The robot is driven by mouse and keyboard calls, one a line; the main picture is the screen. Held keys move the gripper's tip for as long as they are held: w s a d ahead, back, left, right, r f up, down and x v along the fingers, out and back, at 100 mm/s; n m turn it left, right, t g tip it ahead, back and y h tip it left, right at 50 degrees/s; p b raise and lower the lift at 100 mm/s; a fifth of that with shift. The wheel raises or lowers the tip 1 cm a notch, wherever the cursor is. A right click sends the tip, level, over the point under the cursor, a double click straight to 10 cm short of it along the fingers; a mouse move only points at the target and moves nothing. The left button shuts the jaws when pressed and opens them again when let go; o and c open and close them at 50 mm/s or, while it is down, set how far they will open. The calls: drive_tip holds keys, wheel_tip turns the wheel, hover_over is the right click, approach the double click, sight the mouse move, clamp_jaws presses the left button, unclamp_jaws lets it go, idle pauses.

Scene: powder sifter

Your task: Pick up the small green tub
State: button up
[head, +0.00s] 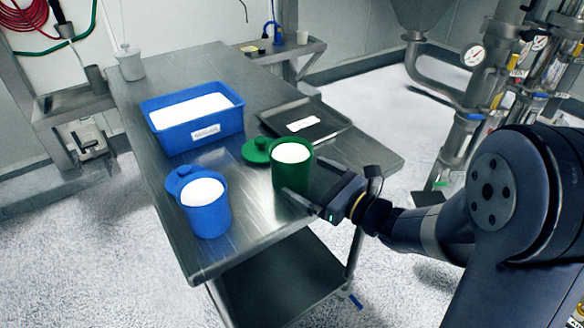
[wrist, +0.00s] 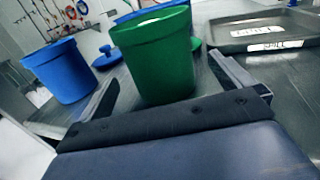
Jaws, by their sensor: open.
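The small green tub (head: 291,172) stands upright near the right part of the steel table, with white powder showing at its top. Its green lid (head: 257,150) lies just behind it to the left. My gripper (head: 297,197) is open at the tub's front right side. In the wrist view the green tub (wrist: 163,62) stands ahead of my gripper (wrist: 160,85), roughly between its two spread fingers. I cannot tell whether either finger touches it. The tub's lower right is partly hidden by a finger in the head view.
A blue tub (head: 205,208) with white powder stands to the left, its blue lid (head: 183,178) behind it. A large blue bin (head: 195,140) of white powder and a dark labelled tray (head: 330,130) are farther back. The front table edge (head: 250,243) is near. Bare steel separates the two tubs.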

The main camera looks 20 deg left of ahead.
sight(292, 167)
drive_tip(key=x, duration=0.5)
drive_tip(key=shift+w+a+r, duration=0.15)
drive_tip(key=shift+a, duration=0.2)
drive_tip(key=c, duration=1.2)
drive_tip(key=shift+o, duration=0.2)
drive_tip(key=shift+r, duration=0.1)
